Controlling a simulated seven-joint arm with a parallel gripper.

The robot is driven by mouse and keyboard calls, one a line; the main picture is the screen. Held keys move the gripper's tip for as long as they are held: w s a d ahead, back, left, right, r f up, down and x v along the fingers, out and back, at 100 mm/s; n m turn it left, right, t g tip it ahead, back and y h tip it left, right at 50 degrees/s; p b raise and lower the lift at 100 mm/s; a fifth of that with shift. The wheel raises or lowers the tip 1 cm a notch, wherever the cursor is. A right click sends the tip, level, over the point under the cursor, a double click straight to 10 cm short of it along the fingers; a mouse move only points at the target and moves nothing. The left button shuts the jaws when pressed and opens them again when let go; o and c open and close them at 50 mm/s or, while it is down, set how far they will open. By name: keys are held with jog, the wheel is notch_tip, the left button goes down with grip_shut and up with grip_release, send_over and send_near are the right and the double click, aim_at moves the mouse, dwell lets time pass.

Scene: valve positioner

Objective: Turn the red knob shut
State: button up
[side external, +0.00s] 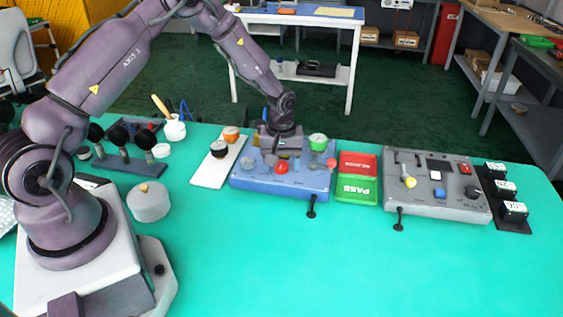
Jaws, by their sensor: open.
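A round red knob (281,168) sits on top of the blue valve panel (245,180), near its middle. My gripper (279,156) points down over the panel, just behind and above this knob. It is open, and I see nothing held in it. Its fingers are small and partly blend with dark parts of the panel, so I cannot tell whether they touch anything. A green knob (318,141) stands at the panel's back right. A smaller pinkish-red knob (331,163) is at the panel's right edge. The red knob's turn angle is too small to read.
A white plate (207,180) with a black and an orange knob lies left of the panel. Red and green trays (357,189) lie close on its right, then a grey control box (440,200). Black blocks (513,211) stand far right. The front of the teal table (350,270) is clear.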

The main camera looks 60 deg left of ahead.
jog(key=shift+c, duration=0.2)
jog(key=c, duration=0.9)
jog(key=shift+m, duration=0.3)
jog(key=m, duration=0.3)
jog(key=shift+m, duration=0.3)
jog(key=m, duration=1.3)
jog(key=shift+d+m, duration=0.1)
jog(key=shift+m, duration=0.2)
